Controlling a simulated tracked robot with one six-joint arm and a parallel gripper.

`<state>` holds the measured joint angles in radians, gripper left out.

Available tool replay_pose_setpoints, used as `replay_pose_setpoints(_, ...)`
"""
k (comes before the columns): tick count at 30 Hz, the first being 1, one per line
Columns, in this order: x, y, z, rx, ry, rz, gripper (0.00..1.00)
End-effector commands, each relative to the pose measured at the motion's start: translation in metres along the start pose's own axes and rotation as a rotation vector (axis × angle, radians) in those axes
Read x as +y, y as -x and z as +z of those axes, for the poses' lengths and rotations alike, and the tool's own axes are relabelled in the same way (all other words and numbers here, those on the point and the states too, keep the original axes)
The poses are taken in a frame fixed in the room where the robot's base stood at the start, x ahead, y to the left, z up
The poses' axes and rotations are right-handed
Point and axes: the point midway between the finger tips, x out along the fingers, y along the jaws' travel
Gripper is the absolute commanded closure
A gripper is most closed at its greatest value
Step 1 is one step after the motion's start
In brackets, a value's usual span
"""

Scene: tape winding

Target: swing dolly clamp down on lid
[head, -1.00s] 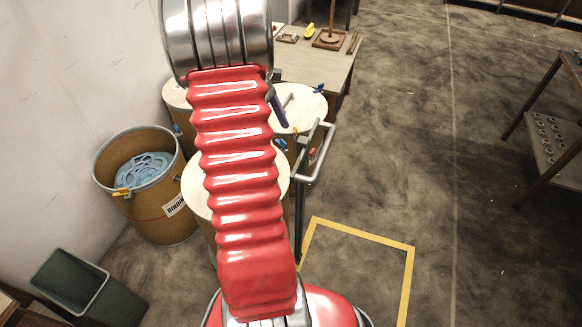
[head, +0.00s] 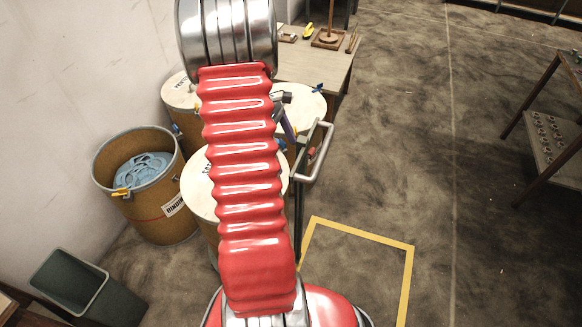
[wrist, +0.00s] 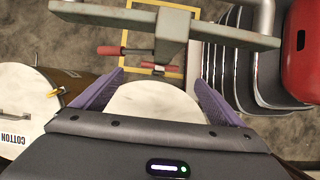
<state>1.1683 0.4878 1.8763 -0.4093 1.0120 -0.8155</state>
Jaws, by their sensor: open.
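My gripper (wrist: 159,77) is open, with its two purple fingers apart. In the head view one purple finger (head: 289,129) shows beside my arm, over the lids. In the wrist view a pale round lid (wrist: 155,102) lies below and between the fingers, partly hidden by the gripper body. Just beyond the fingertips is a grey block with a red and black bar (wrist: 122,51), which appears to be the dolly clamp. A grey crossbar (wrist: 225,33) runs behind it. Nothing is held. Contact between fingers and clamp cannot be told. The dolly's handle (head: 320,158) stands right of the drums.
A lidded drum marked COTTON (wrist: 22,105) stands close on the left. An open drum (head: 143,207) with blue strapping and a dark bin (head: 72,285) are farther left. A worktable (head: 318,66) stands behind. The floor inside the yellow outline (head: 362,236) is clear.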

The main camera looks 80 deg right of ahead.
Motion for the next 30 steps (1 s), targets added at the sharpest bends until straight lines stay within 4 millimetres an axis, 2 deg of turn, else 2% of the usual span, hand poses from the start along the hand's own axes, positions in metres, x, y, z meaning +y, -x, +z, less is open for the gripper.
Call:
replay_pose_setpoints(6, -0.001, -0.035, 0.0, -0.001, 0.001, -0.003, 0.08)
replay_pose_setpoints(13, -0.001, -0.062, 0.0, 0.0, 0.0, -0.002, 0.08)
replay_pose_setpoints(25, 0.0, -0.069, 0.0, 0.001, 0.0, 0.0, 0.08)
replay_pose_setpoints(30, 0.0, -0.069, 0.0, 0.001, 0.0, 0.0, 0.19)
